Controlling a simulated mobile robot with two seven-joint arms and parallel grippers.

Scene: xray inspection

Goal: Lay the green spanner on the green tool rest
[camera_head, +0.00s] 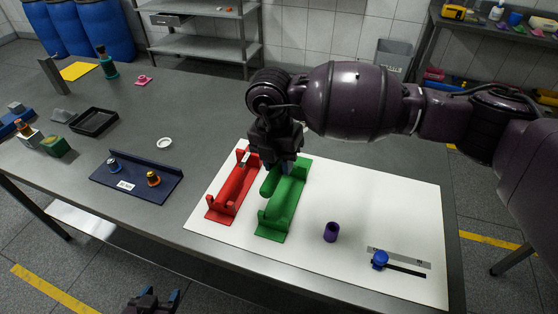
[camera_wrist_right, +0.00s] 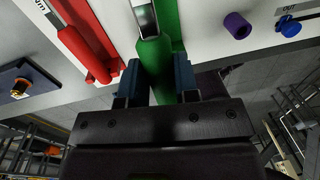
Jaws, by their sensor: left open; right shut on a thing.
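The green spanner shows its green handle (camera_head: 270,183) in the head view; in the right wrist view its handle (camera_wrist_right: 154,62) and metal shaft (camera_wrist_right: 147,20) show. My right gripper (camera_head: 281,168) is shut on the handle, with its two blue fingertips (camera_wrist_right: 157,78) on either side. The green tool rest (camera_head: 288,208) stands on the white board. The spanner is over or beside the rest's left edge; I cannot tell whether they touch. My arm hides the spanner's far part in the head view. My left gripper (camera_head: 153,299) is open and empty at the bottom edge, off the table.
A red tool rest (camera_head: 220,212) with a red-handled tool stands just left of the green one. A purple cylinder (camera_head: 331,232) and a blue knob on a slotted gauge (camera_head: 380,260) are to the right. A navy tray (camera_head: 130,190) lies left. The white board's front is clear.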

